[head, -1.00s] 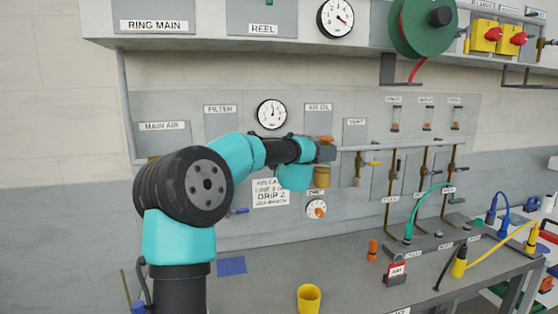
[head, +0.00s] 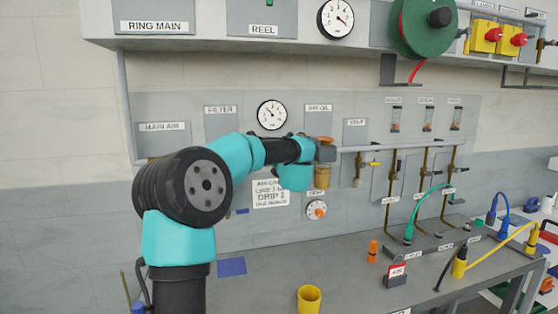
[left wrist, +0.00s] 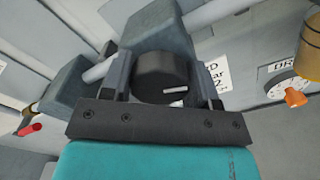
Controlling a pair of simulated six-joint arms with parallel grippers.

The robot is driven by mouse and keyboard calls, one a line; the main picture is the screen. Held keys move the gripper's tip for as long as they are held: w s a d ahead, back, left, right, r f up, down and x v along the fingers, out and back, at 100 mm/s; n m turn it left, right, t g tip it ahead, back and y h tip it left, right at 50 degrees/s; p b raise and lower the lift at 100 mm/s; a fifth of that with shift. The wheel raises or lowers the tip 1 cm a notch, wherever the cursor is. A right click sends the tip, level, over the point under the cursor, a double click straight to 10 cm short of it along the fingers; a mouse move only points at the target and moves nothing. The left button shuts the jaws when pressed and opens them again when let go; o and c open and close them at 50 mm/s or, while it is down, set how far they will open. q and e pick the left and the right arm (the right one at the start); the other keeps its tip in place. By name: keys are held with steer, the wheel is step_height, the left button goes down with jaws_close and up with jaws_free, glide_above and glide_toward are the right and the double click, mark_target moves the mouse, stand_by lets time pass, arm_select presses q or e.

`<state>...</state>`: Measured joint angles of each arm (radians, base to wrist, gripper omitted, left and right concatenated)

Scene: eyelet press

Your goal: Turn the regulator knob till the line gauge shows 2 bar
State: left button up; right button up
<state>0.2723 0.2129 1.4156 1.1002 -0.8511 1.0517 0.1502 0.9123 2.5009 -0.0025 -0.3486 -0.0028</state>
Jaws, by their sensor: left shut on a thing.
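The regulator knob (left wrist: 158,72) is a black round knob with a pale mark on its face, seen in the left wrist view. My left gripper (left wrist: 165,84) is shut on it, one finger on each side. In the head view my left wrist hides the knob and fingertips. A small white gauge (head: 272,114) on the grey wall panel, just above my arm, looks like the line gauge. Its needle leans to the upper left; the figures are too small to read. My right gripper is not in view.
A larger gauge (head: 335,18) sits on the upper shelf front. A lubricator bowl (head: 322,177) and a drip dial with an orange pointer (head: 316,209) are right of my wrist. A yellow cup (head: 309,298) and a padlock (head: 397,276) stand on the bench.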

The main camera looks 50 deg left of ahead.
arm_select(q)
steer(key=shift+n, duration=1)
steer(key=o, duration=0.9)
steer(key=shift+d, duration=0.1)
steer(key=v, duration=1.7)
steer(key=shift+s+d+f, duration=0.1)
steer(key=shift+s, duration=0.05)
